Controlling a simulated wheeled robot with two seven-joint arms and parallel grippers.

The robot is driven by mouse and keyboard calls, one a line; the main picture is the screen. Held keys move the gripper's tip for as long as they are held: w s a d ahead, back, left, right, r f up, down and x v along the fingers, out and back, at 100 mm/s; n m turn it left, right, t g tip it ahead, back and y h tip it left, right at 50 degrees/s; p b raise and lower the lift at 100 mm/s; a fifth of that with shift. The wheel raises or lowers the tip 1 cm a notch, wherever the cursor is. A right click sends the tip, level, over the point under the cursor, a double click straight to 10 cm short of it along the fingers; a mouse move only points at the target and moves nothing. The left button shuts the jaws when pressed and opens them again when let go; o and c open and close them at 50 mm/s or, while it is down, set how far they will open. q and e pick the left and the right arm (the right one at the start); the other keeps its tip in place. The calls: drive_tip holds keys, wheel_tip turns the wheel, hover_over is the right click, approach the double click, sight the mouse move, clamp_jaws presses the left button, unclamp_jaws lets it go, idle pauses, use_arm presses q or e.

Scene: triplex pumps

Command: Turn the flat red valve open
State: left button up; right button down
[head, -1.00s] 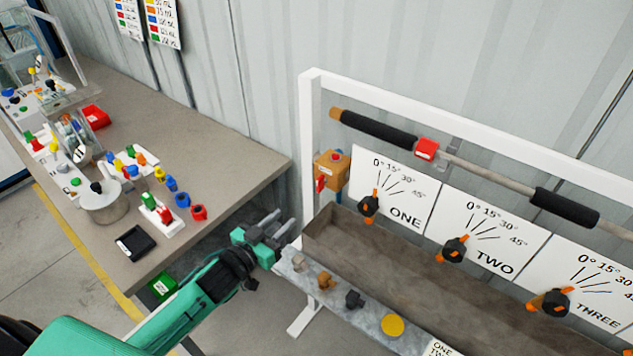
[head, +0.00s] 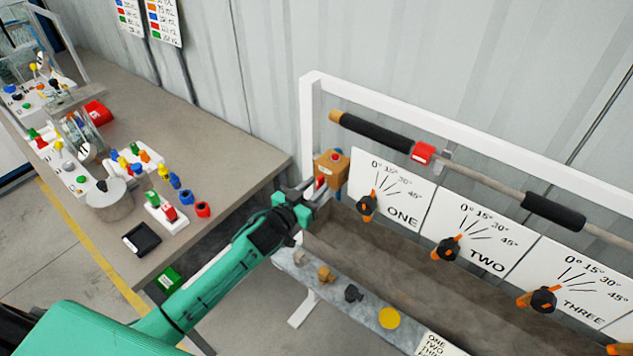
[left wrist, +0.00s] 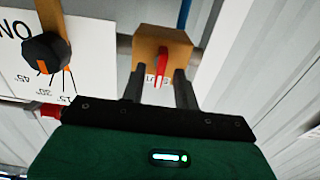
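The flat red valve is a red lever (left wrist: 161,66) on the front of an orange-brown box (left wrist: 178,40) in the left wrist view. In the head view the box (head: 331,166) sits at the left end of the panel, and its red lever is mostly hidden behind my gripper. My left gripper (head: 313,189) is right in front of the box. In the left wrist view its two fingers (left wrist: 159,85) are apart, with the lever showing between them. I cannot tell that either finger touches the lever. My right gripper is not in view.
Black and orange knobs marked ONE (head: 366,205), TWO (head: 447,248) and THREE (head: 543,299) are right of the box. A trough (head: 400,270) runs below them. A padded bar (head: 470,175) runs above. A workbench (head: 235,165) with coloured parts stands left.

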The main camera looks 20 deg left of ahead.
use_arm(q)
drive_tip(key=shift+w+d, duration=0.2)
drive_tip(key=shift+w, duration=0.3)
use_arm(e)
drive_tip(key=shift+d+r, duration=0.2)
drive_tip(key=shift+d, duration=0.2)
use_arm(q)
clamp_jaws()
